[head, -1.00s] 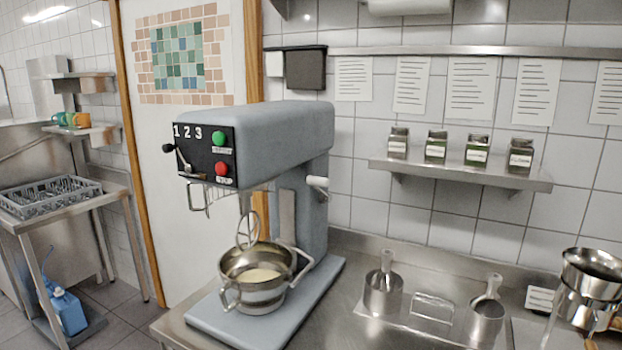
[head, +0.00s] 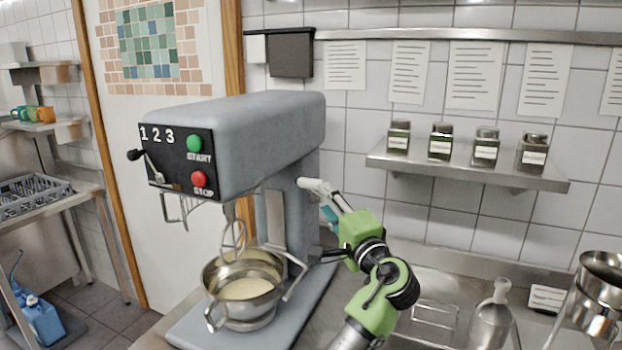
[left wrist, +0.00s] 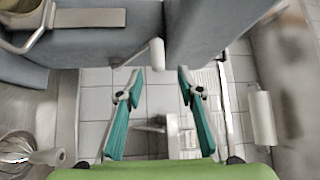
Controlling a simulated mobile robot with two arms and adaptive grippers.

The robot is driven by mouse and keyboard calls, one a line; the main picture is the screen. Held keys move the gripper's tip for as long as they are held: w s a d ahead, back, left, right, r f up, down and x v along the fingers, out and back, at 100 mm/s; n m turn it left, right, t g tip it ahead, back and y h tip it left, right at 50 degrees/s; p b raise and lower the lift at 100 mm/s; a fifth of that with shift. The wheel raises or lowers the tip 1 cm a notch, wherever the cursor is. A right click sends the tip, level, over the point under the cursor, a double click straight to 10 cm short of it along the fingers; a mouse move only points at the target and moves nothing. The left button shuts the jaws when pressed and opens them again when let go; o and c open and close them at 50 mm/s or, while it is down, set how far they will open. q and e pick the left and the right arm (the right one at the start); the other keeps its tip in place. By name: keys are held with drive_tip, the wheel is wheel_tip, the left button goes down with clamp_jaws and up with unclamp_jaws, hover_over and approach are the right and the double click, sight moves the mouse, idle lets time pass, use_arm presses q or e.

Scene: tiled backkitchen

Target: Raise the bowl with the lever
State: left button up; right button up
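The grey mixer (head: 255,140) stands on the steel counter. Its steel bowl (head: 238,302) holds pale batter and sits below the whisk (head: 233,240), whose lower part is at the bowl's opening. The lever's white grip (head: 312,184) sticks out from the right side of the mixer column. My left gripper (head: 328,213) is just right of the column, close to the lever and partly hidden by its own wrist. In the left wrist view the gripper (left wrist: 160,73) is open, its teal fingers apart, with the lever grip (left wrist: 157,53) just ahead between the fingertips. My right gripper is not in view.
A shelf with several jars (head: 485,147) hangs on the tiled wall, right of the mixer. The mixer's control panel (head: 178,160) faces left.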

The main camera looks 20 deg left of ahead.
sight(313, 186)
use_arm(q)
drive_tip(key=p+x, duration=0.1)
drive_tip(key=x, duration=0.3)
drive_tip(key=shift+w+a+r, duration=0.1)
drive_tip(key=shift+w+a, duration=0.1)
drive_tip(key=shift+a, duration=0.2)
drive_tip(key=p+x, duration=0.2)
drive_tip(key=x, duration=0.2)
drive_tip(key=shift+w+a, duration=0.45)
drive_tip(key=shift+w, duration=0.05)
drive_tip(key=shift+w+a+f, duration=0.15)
drive_tip(key=shift+f, duration=0.1)
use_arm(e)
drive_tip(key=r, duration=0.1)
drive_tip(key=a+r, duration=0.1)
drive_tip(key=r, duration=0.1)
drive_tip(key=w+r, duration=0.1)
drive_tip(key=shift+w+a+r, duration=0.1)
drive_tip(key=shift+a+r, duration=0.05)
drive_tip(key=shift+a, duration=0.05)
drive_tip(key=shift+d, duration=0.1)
use_arm(q)
clamp_jaws()
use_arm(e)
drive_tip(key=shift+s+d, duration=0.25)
